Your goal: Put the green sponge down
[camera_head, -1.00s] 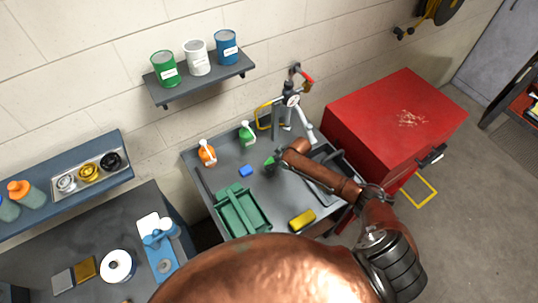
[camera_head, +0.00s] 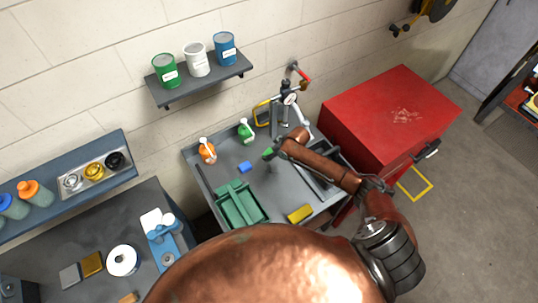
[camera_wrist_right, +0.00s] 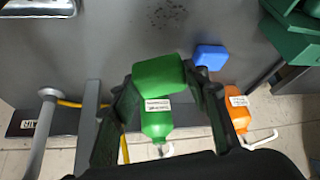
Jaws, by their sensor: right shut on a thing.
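The green sponge (camera_wrist_right: 158,77) is between the fingers of my right gripper (camera_wrist_right: 160,88), which is shut on it, in the right wrist view. In the head view the sponge (camera_head: 267,153) shows as a small green piece at the tip of my right gripper (camera_head: 272,150). It is over the grey bench top (camera_head: 225,165), to the right of a blue sponge (camera_head: 245,168). The wrist view looks down past the sponge, and its height above the bench is hard to tell. My left gripper is not in view.
A green spray bottle (camera_head: 245,131) and an orange one (camera_head: 207,151) stand at the bench's back. A green tray (camera_head: 240,204) and a yellow sponge (camera_head: 300,214) are at the front. Bare bench shows around the blue sponge.

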